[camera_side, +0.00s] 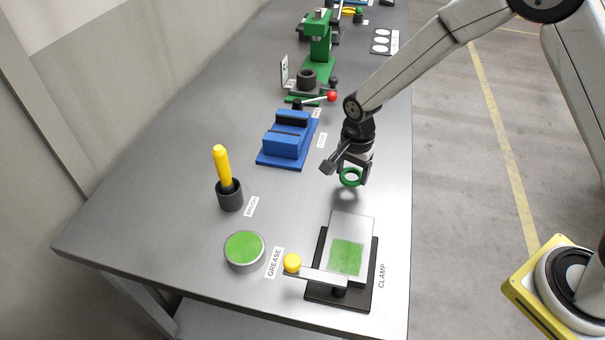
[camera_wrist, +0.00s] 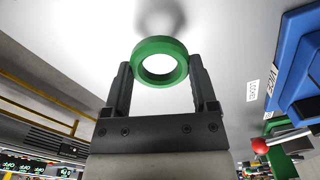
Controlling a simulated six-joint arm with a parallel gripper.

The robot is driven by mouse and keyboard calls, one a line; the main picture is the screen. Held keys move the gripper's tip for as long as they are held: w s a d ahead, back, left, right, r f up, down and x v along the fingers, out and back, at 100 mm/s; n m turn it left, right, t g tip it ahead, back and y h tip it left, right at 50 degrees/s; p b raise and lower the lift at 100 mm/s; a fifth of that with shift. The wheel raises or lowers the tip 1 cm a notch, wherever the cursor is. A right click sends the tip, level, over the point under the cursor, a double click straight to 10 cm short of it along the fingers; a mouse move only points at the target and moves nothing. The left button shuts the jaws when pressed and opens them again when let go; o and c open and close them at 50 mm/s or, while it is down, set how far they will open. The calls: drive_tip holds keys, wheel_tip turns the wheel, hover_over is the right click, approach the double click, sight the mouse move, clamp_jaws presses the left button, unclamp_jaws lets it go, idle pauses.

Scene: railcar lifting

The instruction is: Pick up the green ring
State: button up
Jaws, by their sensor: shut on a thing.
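The green ring (camera_side: 350,177) is held between the fingertips of my gripper (camera_side: 357,175) in the side view. A shadow shows on the bench apart from the ring, so it appears to be above the bench. In the wrist view the ring (camera_wrist: 138,58) sits across the two dark fingers of my gripper (camera_wrist: 160,72), one finger on each side. Its open middle faces the wrist camera. My gripper is shut on the ring.
A clamp (camera_side: 369,262) with a yellow knob and a green patch stands in front. A grease tin (camera_side: 245,250), a brush in a dark cup (camera_side: 230,196) and a blue block fixture (camera_side: 287,146) stand left. A green press (camera_side: 319,48) stands behind. The bench's right edge is close.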

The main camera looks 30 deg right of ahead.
drive_tip(key=s+d+r, duration=0.2)
drive_tip(key=s+r, duration=0.8)
drive_tip(key=s, duration=0.4)
drive_tip(key=shift+d+r, duration=0.1)
idle(0.7)
